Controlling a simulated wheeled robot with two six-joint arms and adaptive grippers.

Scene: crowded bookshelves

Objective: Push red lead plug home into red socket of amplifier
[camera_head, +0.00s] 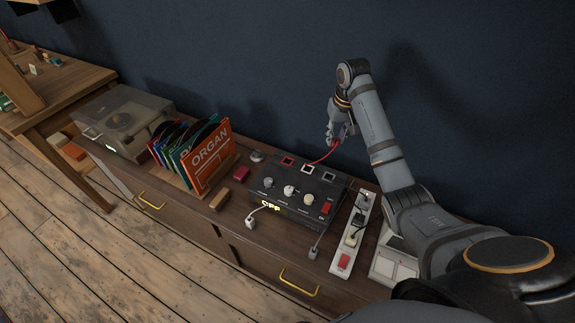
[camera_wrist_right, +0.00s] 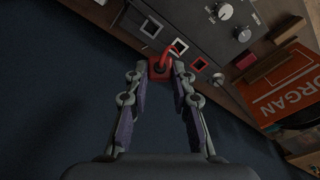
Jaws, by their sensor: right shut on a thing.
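The amplifier (camera_head: 270,197) is a dark box with knobs and a lit front on the sideboard. Its red-framed socket (camera_head: 287,161) is at the back left of its top, beside two white-framed sockets; the red socket also shows in the right wrist view (camera_wrist_right: 200,64). My right gripper (camera_head: 340,133) is shut on the red lead plug (camera_wrist_right: 160,70), behind and above the amplifier's rear edge. The plug looks apart from the red socket. The red lead (camera_head: 322,157) curves from the gripper down towards the amplifier. My left gripper is not in view.
Records in a rack (camera_head: 208,158) and a turntable (camera_head: 122,122) stand left of the amplifier. A power strip (camera_head: 343,260) lies at its right. A small dark red box (camera_head: 241,173) and a wooden block (camera_head: 219,199) lie between rack and amplifier. The dark wall is close behind.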

